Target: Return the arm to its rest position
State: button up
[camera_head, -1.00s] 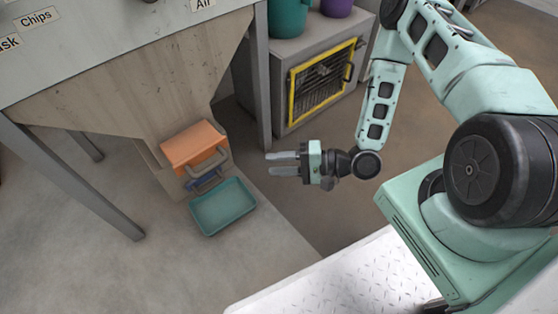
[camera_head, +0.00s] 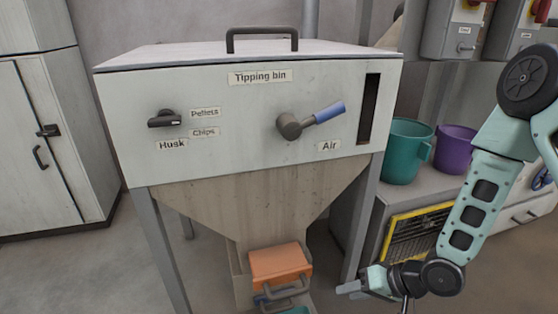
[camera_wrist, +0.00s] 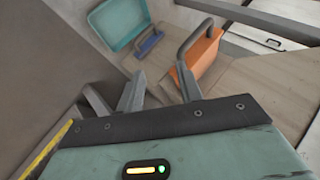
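My gripper (camera_head: 348,288) is low at the bottom right of the head view, just right of the orange flap or drawer front (camera_head: 281,264) under the bin. In the wrist view its two grey fingers (camera_wrist: 160,82) stand apart with nothing between them, so it is open and empty. My arm (camera_head: 470,215) hangs down at the right, bent at its lower joint. The orange part with its grey handle also shows ahead of the fingers in the wrist view (camera_wrist: 207,55), apart from them as far as I can tell.
The tipping bin (camera_head: 230,120) carries a black selector (camera_head: 165,119) near Husk and a blue-handled lever (camera_head: 322,114) above Air. A teal tray (camera_wrist: 118,22) lies below. A yellow-framed grille (camera_head: 415,232) is close behind my arm; teal (camera_head: 406,152) and purple (camera_head: 453,150) buckets stand above it.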

jog(key=s+a+r+n+g+h, duration=0.1)
jog(key=s+r+n+h, duration=0.15)
jog(key=r, duration=0.45)
jog(key=s+a+r+n+h, duration=0.1)
jog(key=r+n+h, duration=0.15)
jog(key=r, duration=0.45)
jog(key=s+a+r+n+g+h+p, duration=0.1)
jog(key=s+r+n+g+h+p, duration=0.15)
jog(key=s+r, duration=1.15)
notch_tip(320, 180, up, 35)
jog(key=s+p, duration=0.1)
jog(key=p, duration=3.6)
jog(key=shift+s+a, duration=0.15)
jog(key=shift+s, duration=0.15)
jog(key=shift+c, duration=0.4)
